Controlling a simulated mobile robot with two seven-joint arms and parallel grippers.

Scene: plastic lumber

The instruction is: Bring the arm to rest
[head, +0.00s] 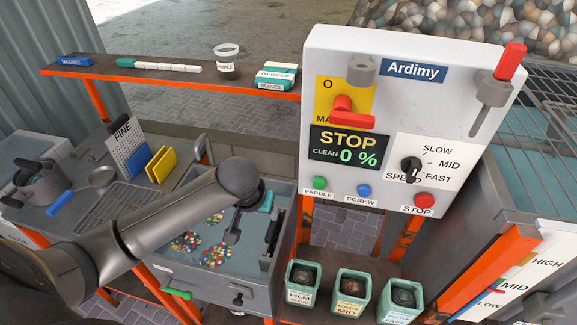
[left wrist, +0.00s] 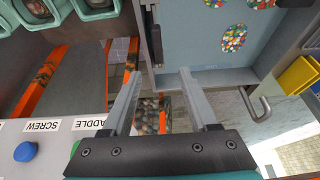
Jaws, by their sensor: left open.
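My left arm enters the head view from the left, reaching over the grey tank (head: 180,278). Its elbow-like bend is above the tank's back part. My left gripper (head: 248,230) points down near the tank's right wall. In the left wrist view its two grey fingers (left wrist: 159,75) stand well apart, with nothing between the tips. Part of the gripper is hard to make out against the tank in the head view. My right gripper is in neither view.
The tank holds round patches of coloured pellets (head: 213,254). The control panel (head: 440,100) stands to the right, reading STOP and CLEAN 0 %. Several green bins (head: 352,296) sit in front of it. A shelf (head: 110,69) crosses the back. A metal hook (left wrist: 262,100) rises by the tank.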

